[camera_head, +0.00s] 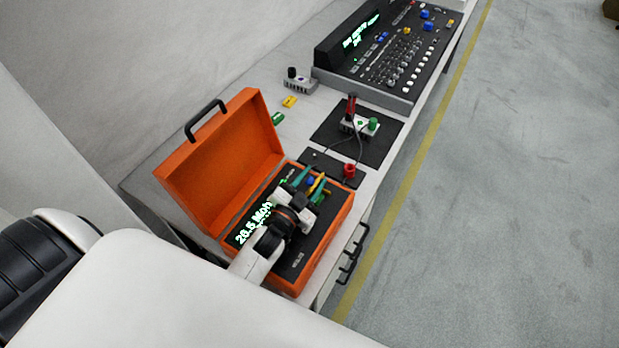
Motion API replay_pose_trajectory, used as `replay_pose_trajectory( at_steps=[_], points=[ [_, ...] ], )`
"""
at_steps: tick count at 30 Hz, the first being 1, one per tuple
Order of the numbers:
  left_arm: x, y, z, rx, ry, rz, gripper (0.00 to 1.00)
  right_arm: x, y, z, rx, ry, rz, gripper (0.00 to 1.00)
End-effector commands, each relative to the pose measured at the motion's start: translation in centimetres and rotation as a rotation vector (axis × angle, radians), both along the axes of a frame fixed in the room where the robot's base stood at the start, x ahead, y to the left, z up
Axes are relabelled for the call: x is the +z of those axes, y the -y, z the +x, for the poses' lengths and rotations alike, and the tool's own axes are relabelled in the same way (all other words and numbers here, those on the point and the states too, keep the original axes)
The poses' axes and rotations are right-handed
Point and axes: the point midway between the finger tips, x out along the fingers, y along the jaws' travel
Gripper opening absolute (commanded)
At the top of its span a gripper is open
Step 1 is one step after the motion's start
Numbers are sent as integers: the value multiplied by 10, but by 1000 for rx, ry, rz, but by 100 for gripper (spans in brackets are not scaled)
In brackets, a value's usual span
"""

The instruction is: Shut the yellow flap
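An orange case (215,158) stands on the bench with its lid raised. The yellow flap (318,184) shows as a narrow yellow strip, raised at a slant, near the far end of the case's dark panel. My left gripper (319,179) reaches over the panel. Its two greenish fingertips are apart, with the yellow flap and a small blue part showing between them. I cannot tell whether a finger touches the flap. The flap's lower end is partly hidden by the gripper. My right gripper is not in view.
A lit display (254,222) sits in the case. Beyond it are a small terminal box (360,126) with leads on a black mat, a red terminal (349,170), a yellow block (289,101) and a black console (390,48). A wall bounds the left; open floor lies right.

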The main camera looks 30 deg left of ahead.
Motion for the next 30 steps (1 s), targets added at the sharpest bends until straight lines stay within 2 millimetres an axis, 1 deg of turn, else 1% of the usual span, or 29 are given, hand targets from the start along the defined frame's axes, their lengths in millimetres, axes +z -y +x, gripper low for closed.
replay_pose_trajectory(
  at_steps=[2, 5, 8, 15, 18, 21, 24, 30],
  points=[
    [-1, 0, -3, 0, -1, -1, 38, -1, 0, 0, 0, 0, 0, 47],
    [-3, -1, -14, -1, -3, -1, 38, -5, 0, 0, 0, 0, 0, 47],
    [-5, -2, -33, 0, -4, -1, 38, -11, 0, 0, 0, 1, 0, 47],
    [-5, -8, -84, 1, -4, -1, 38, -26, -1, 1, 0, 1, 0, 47],
    [-3, -9, -101, 1, -2, -1, 38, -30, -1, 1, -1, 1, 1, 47],
    [-2, -10, -112, 1, 0, 0, 38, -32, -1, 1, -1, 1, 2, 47],
    [-1, -11, -118, 1, 0, 0, 38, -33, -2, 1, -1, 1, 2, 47],
    [0, -11, -120, 1, 2, 0, 38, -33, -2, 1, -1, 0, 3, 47]
  ],
)
